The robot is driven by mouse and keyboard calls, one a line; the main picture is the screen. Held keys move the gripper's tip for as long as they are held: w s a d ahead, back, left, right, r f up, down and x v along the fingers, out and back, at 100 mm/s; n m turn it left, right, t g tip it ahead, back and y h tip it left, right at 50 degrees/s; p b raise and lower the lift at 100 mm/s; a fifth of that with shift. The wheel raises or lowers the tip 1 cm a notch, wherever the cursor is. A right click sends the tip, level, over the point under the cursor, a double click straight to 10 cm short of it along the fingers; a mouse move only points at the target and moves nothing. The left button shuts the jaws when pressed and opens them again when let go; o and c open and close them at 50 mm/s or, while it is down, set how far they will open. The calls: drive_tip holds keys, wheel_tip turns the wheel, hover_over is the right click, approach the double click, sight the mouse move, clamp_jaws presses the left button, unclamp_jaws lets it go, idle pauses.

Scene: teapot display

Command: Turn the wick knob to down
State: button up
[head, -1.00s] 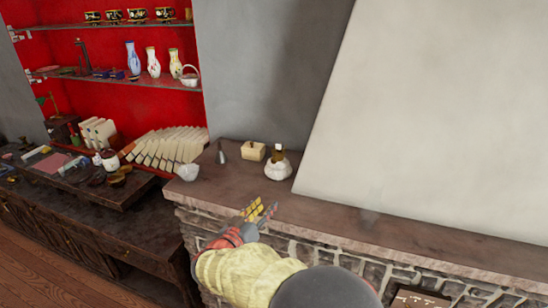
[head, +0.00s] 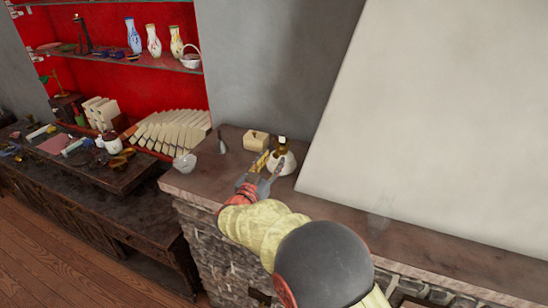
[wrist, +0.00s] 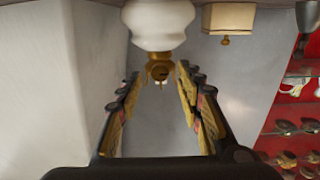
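A small oil lamp with a round white body (head: 284,163) and a brass-brown top (head: 282,145) stands on the stone ledge. In the wrist view, which looks upside down, the white body (wrist: 158,22) is at the top and the brass burner (wrist: 158,66) hangs below it. A small brass piece, likely the wick knob (wrist: 162,76), shows on the burner. My gripper (head: 270,166) is at the front of the lamp. In the wrist view my gripper (wrist: 160,85) is open, its tips on both sides of the burner, with gaps showing. The knob's setting cannot be told.
A cream box (head: 256,141) and a grey cone-shaped thing (head: 222,146) stand behind and left of the lamp. A whitish bowl-like thing (head: 185,163) is at the ledge's left end. A faint clear glass thing (head: 381,214) stands to the right. A big pale slanted wall (head: 420,110) rises behind.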

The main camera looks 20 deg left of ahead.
drive_tip(key=shift+w, duration=0.85)
drive_tip(key=c, duration=0.3)
clamp_jaws()
